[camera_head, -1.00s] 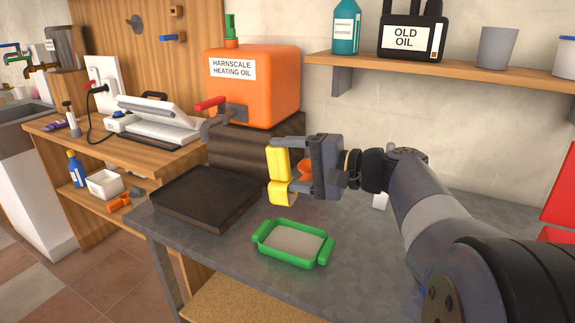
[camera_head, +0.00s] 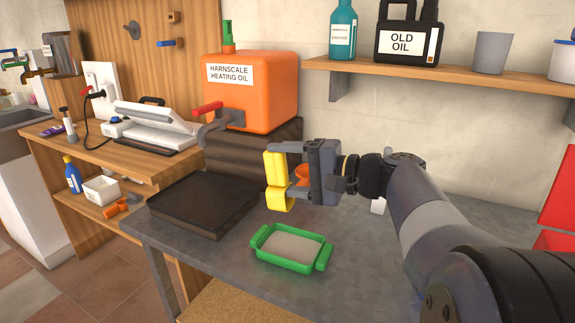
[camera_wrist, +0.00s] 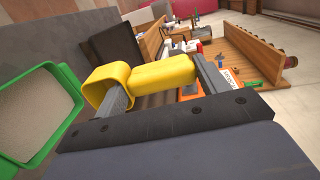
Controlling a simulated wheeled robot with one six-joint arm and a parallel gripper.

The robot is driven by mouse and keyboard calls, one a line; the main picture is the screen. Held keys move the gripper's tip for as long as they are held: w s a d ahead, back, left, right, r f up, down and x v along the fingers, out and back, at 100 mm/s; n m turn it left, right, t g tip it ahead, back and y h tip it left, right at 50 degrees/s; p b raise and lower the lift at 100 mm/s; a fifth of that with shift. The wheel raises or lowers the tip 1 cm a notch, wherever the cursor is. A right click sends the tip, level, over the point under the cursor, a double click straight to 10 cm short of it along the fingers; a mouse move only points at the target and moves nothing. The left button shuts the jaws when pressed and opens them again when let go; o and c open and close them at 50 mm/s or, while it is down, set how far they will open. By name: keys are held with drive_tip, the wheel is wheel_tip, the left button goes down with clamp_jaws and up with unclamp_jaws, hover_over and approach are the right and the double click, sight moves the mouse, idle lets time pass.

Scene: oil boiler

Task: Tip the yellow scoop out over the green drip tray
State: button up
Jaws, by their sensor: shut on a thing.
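The yellow scoop (camera_head: 276,178) is held in my gripper (camera_head: 290,172), above the grey bench. In the wrist view the scoop (camera_wrist: 162,73) lies between the two fingers, with its open cup at the left end. I cannot tell whether anything is inside the cup. The green drip tray (camera_head: 258,238) sits on the bench below and slightly right of the scoop in the head view, with a pale grey surface inside. In the wrist view the tray (camera_wrist: 66,76) is at the left edge, beside the scoop's cup.
A dark flat tray (camera_head: 203,204) lies on the bench to the left. The orange heating oil tank (camera_head: 262,97) with a red-handled tap stands on a dark block behind. A wall shelf (camera_head: 460,78) holds the old oil can (camera_head: 407,42). Bench right of the green tray is clear.

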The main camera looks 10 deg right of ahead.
sight(274, 158)
drive_tip(key=shift+w+a+r+h+p, duration=0.25)
drive_tip(key=shift+r+p, duration=0.2)
drive_tip(key=shift+p, duration=0.45)
drive_tip(key=shift+w+a+f+g+h+p, duration=0.1)
drive_tip(key=shift+a+g+h+p, duration=0.25)
drive_tip(key=shift+p, duration=0.4)
drive_tip(key=g+h+p, duration=0.1)
drive_tip(key=p, duration=0.2)
drive_tip(key=shift+w+a+r, duration=0.25)
drive_tip(key=p, duration=0.1)
drive_tip(key=h+p, duration=0.1)
drive_tip(key=shift+w+a+f+g+p, duration=0.2)
drive_tip(key=shift+w+a+g+p, duration=0.1)
drive_tip(key=shift+g+p, duration=0.1)
drive_tip(key=shift+p, duration=0.4)
drive_tip(key=shift+w+a+r+g+h+p, duration=0.15)
drive_tip(key=shift+a+g+h+p, duration=0.15)
drive_tip(key=shift+p, duration=0.65)
drive_tip(key=p, duration=0.1)
drive_tip(key=h+p, duration=0.1)
drive_tip(key=p, duration=0.1)
drive_tip(key=shift+w+a+f+g, duration=0.25)
drive_tip(key=shift+f+g, duration=0.05)
drive_tip(key=shift+g, duration=0.05)
